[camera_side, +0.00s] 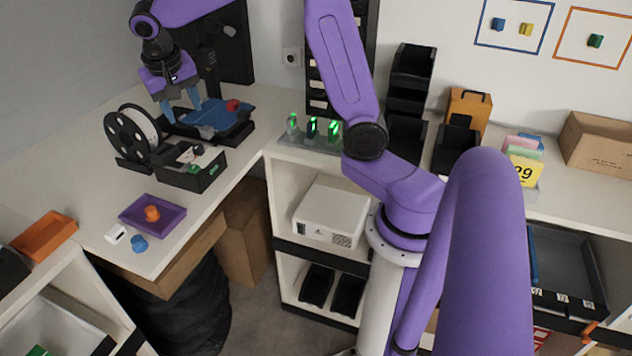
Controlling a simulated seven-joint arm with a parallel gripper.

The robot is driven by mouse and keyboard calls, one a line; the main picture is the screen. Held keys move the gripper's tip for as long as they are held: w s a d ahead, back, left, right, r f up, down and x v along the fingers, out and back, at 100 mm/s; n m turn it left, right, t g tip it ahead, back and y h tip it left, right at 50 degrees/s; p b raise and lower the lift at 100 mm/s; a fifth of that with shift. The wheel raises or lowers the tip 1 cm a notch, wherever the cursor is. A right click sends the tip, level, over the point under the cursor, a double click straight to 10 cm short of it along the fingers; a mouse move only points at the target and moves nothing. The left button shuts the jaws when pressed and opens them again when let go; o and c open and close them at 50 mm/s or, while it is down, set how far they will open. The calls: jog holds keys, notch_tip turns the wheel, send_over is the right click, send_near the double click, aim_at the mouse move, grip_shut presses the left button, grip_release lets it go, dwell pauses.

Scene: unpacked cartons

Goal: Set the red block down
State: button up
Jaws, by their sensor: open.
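The red block (233,105) is small and rests on a blue plate (212,118) with a dark base, near the plate's back right part. My gripper (184,114) is at the upper left, pointing down with its two blue fingers apart and nothing visible between them. It is to the left of the red block, not touching it in this view. The exact height of the fingertips above the plate is hard to tell.
A black spool (132,134) and a black open box (191,171) stand in front of the plate. A purple tray (153,217) holds an orange piece; a blue piece (139,243) and a white cube (116,234) lie nearby. Bare white tabletop lies left of the spool.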

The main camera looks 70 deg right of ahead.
jog(key=s+a+f+n+y, duration=0.1)
jog(key=s+a+n, duration=0.2)
jog(key=s, duration=0.5)
jog(key=s+a+f+n+y, duration=0.1)
jog(key=s+a+n, duration=0.2)
jog(key=s+n, duration=0.3)
jog(key=s+a+f+n+y, duration=0.1)
jog(key=s+a+f+n, duration=0.1)
jog(key=s+n, duration=0.3)
jog(key=s, duration=0.4)
jog(key=shift+s+a+g, duration=0.4)
jog(key=shift+o, duration=0.5)
jog(key=s+d+f+n+y, duration=0.1)
jog(key=s+f+n, duration=0.1)
jog(key=s+n, duration=0.3)
jog(key=s, duration=0.3)
jog(key=shift+s+d+f+g, duration=0.15)
jog(key=shift+s+d+g, duration=0.25)
